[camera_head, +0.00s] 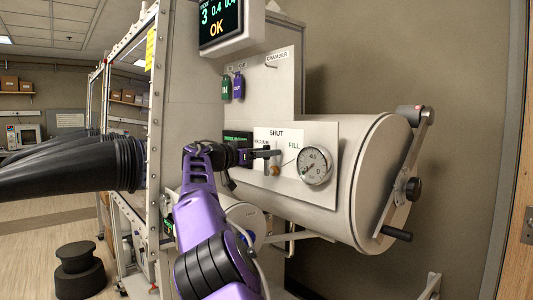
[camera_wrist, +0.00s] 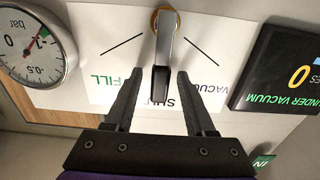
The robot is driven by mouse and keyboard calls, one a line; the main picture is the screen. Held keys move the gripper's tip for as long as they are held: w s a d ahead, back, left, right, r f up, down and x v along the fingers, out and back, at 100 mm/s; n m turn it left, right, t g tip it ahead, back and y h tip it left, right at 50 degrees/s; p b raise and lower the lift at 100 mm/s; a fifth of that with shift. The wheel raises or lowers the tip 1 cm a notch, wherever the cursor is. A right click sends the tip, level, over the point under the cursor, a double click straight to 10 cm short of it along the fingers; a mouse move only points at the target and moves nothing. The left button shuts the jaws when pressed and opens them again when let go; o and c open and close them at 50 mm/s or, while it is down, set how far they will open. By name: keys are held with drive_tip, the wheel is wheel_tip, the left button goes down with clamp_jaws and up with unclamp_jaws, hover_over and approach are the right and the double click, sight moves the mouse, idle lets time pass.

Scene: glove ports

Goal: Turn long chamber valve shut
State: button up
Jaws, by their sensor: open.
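The valve has a grey lever (camera_wrist: 163,60) on a brass hub (camera_wrist: 164,18) in the wrist view, which sees the panel upside down. The lever runs from the hub toward the SHUT word and partly covers it. FILL and VACUUM labels lie on either side. The brass hub also shows in the head view (camera_head: 275,170), below SHUT; the lever there is largely hidden by my gripper. My gripper (camera_wrist: 158,75) is open, its two black fingers on either side of the lever's near end, with gaps visible. In the head view my gripper (camera_head: 268,154) is at the valve panel (camera_head: 322,190).
A round pressure gauge (camera_head: 314,165) sits right of the valve. The long cylindrical chamber (camera_head: 365,180) has a door arm (camera_head: 405,170) at its right end. A dark vacuum display (camera_wrist: 285,70) is beside the panel. Black gloves (camera_head: 70,170) stick out at left.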

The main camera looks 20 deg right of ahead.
drive_tip(key=v, duration=1.7)
drive_tip(key=shift+a+b, duration=0.2)
drive_tip(key=shift+b, duration=0.25)
drive_tip(key=shift+s, duration=0.1)
